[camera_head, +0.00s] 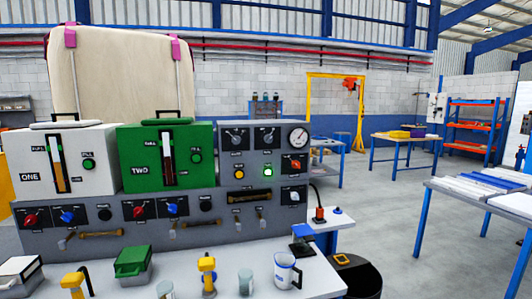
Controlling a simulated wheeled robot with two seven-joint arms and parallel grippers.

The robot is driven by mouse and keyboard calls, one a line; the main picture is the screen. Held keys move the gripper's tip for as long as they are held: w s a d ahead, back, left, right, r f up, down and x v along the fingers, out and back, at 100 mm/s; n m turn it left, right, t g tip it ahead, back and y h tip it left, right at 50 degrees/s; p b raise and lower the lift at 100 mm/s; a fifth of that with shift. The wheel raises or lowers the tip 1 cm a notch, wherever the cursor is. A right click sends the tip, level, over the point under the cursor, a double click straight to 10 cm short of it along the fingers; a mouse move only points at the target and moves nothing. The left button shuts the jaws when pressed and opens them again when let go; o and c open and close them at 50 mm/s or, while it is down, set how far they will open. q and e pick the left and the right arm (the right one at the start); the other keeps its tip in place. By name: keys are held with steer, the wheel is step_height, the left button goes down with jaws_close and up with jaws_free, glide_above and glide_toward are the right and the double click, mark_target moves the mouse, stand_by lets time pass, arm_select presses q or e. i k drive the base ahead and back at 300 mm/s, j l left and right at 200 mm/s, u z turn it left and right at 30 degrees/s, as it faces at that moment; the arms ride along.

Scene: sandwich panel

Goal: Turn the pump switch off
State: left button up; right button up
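A grey control panel (250,155) stands at the back of the bench, right of two boxes. It carries two black rotary switches, the left one (236,138) and the right one (265,137), a round gauge (298,137), a yellow lamp (239,172), a bright green lamp (267,171) and an orange-red knob (294,165). A lower row has red knobs, one at far left (31,219) and one in the middle (139,212), with blue knobs (67,216) (173,209) beside them. The small labels are unreadable, so I cannot tell which is the pump switch. Neither gripper is visible.
A white box marked ONE (28,160) and a green box marked TWO (140,158) stand above the lower panel. The bench front holds a small green case (132,262), yellow-topped fittings (207,265) and a white mug (286,271).

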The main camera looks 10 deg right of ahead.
mark_target(268, 138)
steer(key=i+z, duration=0.35)
steer(key=i+j+z, duration=0.1)
steer(key=z, duration=0.25)
steer(key=i+j+z, duration=0.15)
steer(key=z, duration=0.15)
steer(key=i+j, duration=0.05)
